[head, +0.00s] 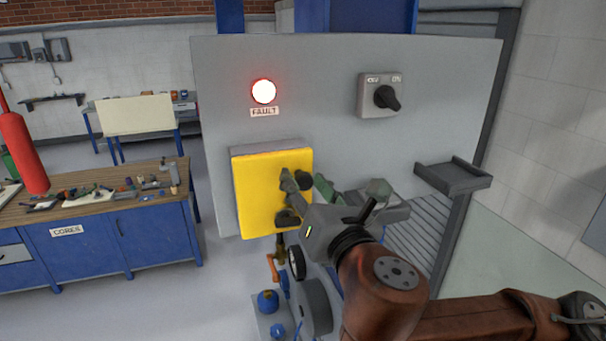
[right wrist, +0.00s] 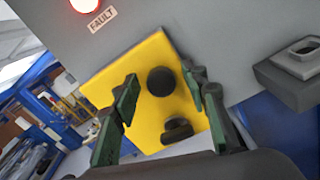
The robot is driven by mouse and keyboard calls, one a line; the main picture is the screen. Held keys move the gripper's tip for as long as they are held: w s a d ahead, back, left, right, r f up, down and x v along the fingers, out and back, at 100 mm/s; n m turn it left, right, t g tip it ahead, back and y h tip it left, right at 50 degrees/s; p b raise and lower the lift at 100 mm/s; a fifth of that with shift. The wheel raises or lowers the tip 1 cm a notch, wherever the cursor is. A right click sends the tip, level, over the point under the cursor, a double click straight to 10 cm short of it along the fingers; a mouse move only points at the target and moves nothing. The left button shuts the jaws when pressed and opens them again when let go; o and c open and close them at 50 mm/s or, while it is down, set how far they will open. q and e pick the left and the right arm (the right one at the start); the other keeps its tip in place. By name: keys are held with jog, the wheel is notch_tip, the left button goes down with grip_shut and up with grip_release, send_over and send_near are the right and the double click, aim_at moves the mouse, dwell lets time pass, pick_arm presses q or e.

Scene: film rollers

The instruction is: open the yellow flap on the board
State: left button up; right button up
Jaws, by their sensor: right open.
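The yellow flap (head: 257,190) is the front of a shallow grey box on the grey board (head: 320,100), and it looks shut. It also fills the middle of the right wrist view (right wrist: 150,65). On it are a round black knob (right wrist: 161,81) and a second dark knob or catch (right wrist: 177,130) lower down. My right gripper (head: 305,183) is open in front of the flap. In the right wrist view, its green-padded fingers (right wrist: 160,92) stand either side of the round knob; I cannot tell whether they touch it. My left gripper is not in view.
A lit red fault lamp (head: 263,92) and a rotary switch (head: 380,95) are above the flap. A small dark shelf (head: 454,176) juts out at right. Pipework with a blue part (head: 268,301) stands below. A blue workbench (head: 110,245) is at left.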

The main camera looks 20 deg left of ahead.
jog(key=shift+w+a, duration=0.25)
jog(key=shift+w, duration=0.15)
jog(key=shift+c, duration=0.2)
grip_shut()
dwell(0.3)
